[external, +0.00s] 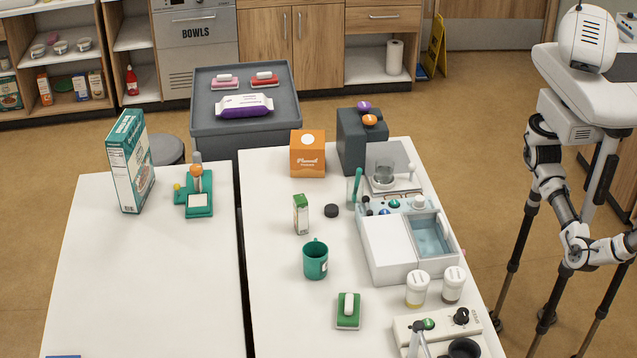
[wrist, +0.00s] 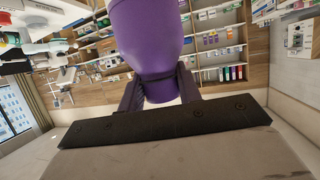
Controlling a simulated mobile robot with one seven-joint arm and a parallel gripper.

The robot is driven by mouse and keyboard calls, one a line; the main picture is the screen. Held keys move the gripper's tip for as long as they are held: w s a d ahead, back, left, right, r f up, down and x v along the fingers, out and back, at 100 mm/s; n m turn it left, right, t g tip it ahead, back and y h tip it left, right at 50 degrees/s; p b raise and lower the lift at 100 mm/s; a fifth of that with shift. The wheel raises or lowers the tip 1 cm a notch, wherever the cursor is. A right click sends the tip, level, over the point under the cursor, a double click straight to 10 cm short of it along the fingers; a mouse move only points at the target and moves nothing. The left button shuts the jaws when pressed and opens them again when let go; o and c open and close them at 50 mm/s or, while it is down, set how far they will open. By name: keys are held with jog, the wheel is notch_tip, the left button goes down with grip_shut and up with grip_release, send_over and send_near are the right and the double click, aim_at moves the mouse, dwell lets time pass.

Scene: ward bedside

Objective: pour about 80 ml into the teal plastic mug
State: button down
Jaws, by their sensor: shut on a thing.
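The teal plastic mug (external: 315,259) stands upright on the white table, left of centre on the right-hand tabletop. Its inside cannot be made out. In the wrist view my gripper (wrist: 160,90) is shut on a purple bottle-like container (wrist: 147,35), with one dark finger on each side of its narrower part. The container's far end is cut off by the top of the picture, so its opening and contents do not show. The mug does not show in the wrist view.
Clear tabletop lies left of the mug.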

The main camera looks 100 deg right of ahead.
jog(key=w+r+m+t+h+b, duration=0.25)
jog(key=w+m+t, duration=0.25)
jog(key=w, duration=2.1)
jog(key=w+d+m+t+h+b, duration=0.2)
jog(key=w+d, duration=0.3)
jog(key=w, duration=0.7)
jog(key=w+d+m+t+h+b, duration=0.15)
jog(key=w+d, duration=0.25)
jog(key=w, duration=0.8)
jog(key=w+d+f+m+t+h+b, duration=0.15)
jog(key=w+d+m+h, duration=0.35)
jog(key=w+d, duration=1.1)
jog(key=w+d+m+t+h+b, duration=0.1)
jog(key=w+d+m+h+b, duration=0.3)
jog(key=w+d, duration=1.2)
jog(key=s+d+f, duration=0.1)
jog(key=s+f, duration=0.1)
jog(key=f, duration=0.3)
jog(key=s+d+f+p, duration=0.1)
jog(key=s+d+f, duration=0.1)
jog(key=f, duration=0.4)
jog(key=shift+d+m+h+p, duration=0.3)
jog(key=shift+m+h, duration=0.05)
jog(key=shift+h, duration=0.05)
